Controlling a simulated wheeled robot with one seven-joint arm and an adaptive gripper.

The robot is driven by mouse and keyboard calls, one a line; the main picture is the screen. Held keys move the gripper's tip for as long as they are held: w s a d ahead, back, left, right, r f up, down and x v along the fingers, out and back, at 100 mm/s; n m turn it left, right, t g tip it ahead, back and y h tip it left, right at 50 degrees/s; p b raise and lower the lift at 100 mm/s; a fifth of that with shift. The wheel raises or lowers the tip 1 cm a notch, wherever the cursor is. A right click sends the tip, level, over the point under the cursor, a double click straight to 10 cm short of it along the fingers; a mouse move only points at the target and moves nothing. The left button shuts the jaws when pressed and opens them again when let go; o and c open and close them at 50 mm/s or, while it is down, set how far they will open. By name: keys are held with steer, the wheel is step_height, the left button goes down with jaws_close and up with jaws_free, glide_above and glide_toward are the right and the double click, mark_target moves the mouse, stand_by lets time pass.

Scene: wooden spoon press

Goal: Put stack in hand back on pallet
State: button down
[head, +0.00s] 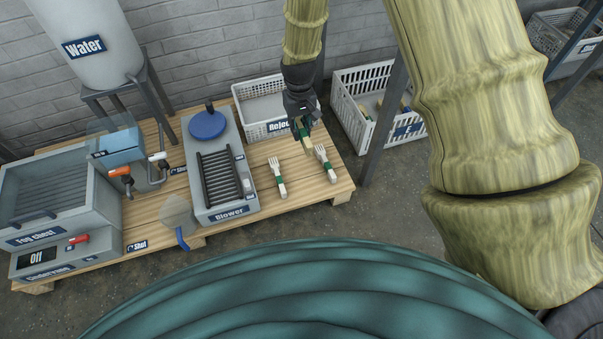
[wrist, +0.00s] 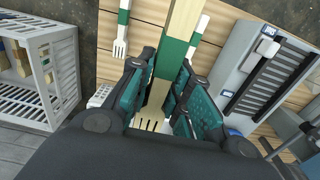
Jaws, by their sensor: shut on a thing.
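My gripper (head: 303,122) is shut on a wooden fork stack with a green band (wrist: 174,57). In the wrist view the held stack runs up between the two finger pads, with wooden tines showing low between them. In the head view the stack (head: 309,143) hangs tilted over the right part of the wooden pallet (head: 318,191). I cannot tell whether it touches the pallet, or how many pieces it has. Two white-headed forks with green bands lie on the pallet, a left one (head: 278,178) and a right one (head: 325,161), on either side of the held stack.
A white reject crate (head: 249,128) stands behind my gripper. The blower (head: 216,170) is on the left. Bare planks lie around the forks.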

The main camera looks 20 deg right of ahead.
glide_above(302, 171)
step_height(302, 171, down, 11)
steer(key=shift+f+b, duration=2.95)
steer(key=shift+f, duration=2.2)
steer(key=shift+f, duration=0.15)
steer(key=c, duration=1.3)
jaws_free()
